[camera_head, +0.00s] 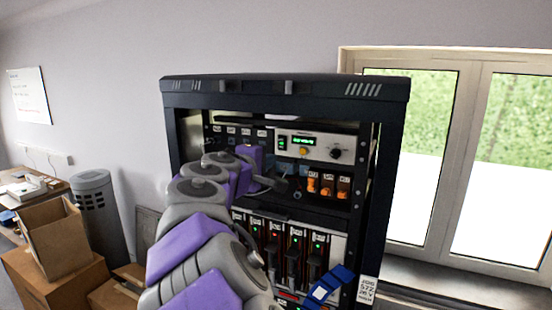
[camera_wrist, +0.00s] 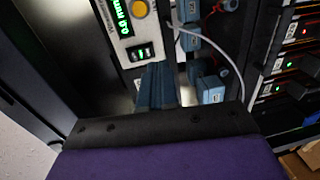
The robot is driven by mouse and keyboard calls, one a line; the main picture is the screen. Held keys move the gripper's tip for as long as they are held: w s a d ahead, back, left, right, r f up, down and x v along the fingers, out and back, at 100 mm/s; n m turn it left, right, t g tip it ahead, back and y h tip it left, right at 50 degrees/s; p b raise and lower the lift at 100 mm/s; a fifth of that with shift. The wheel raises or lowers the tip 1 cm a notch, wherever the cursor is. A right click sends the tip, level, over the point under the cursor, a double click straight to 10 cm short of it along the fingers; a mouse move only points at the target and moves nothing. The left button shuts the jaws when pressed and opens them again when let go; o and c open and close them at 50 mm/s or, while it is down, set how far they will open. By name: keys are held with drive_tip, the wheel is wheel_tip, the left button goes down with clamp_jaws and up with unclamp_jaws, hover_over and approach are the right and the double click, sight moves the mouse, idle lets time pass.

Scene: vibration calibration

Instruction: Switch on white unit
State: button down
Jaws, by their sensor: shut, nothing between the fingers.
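The white unit (camera_head: 318,149) sits in the upper right of the black rack, with a lit green display, a yellow button (camera_head: 303,151) and a black knob (camera_head: 336,153). A small dark switch (camera_head: 282,143) with green marks is at its left end. In the wrist view the white unit (camera_wrist: 125,35) runs along the top, with its switch (camera_wrist: 140,53) and yellow button (camera_wrist: 139,9) in sight. My gripper (camera_head: 280,172) is shut and empty, just below the switch end of the unit. Its blue-grey fingers (camera_wrist: 157,78) point toward the switch; I cannot tell whether they touch.
The black rack (camera_head: 285,98) frames the units. Orange connectors (camera_head: 328,185) and blue connectors (camera_wrist: 211,88) with a pale cable lie near the gripper. Modules with lit indicators (camera_head: 293,245) are below. Boxes (camera_head: 58,240) stand at left and a window at right.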

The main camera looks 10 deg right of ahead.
drive_tip(key=f+b+v, duration=0.1)
drive_tip(key=v, duration=0.6)
drive_tip(key=s+d+f+m+g+y+b, duration=0.1)
drive_tip(key=s+d+f+m+g+b, duration=0.2)
drive_tip(key=s+d+f, duration=0.5)
drive_tip(key=s+d+f+m+g+y+b, duration=0.1)
drive_tip(key=s+d+f+m+g+b, duration=0.25)
drive_tip(key=f, duration=0.75)
drive_tip(key=s+d+f+m+g+y+b, duration=0.1)
drive_tip(key=s+d+f+g+b, duration=0.25)
drive_tip(key=s+d+f, duration=0.4)
drive_tip(key=s+a+f+m+g+y+b, duration=0.1)
drive_tip(key=s+a+f, duration=0.4)
drive_tip(key=s+f, duration=0.7)
drive_tip(key=s+a+f+m+g+y+b, duration=0.2)
drive_tip(key=s+a+f+g+y+b, duration=0.2)
drive_tip(key=s+f, duration=0.7)
drive_tip(key=s+a+y+b, duration=0.1)
drive_tip(key=a+b, duration=0.1)
drive_tip(key=shift+a+f+y, duration=0.35)
drive_tip(key=shift+f+y, duration=0.05)
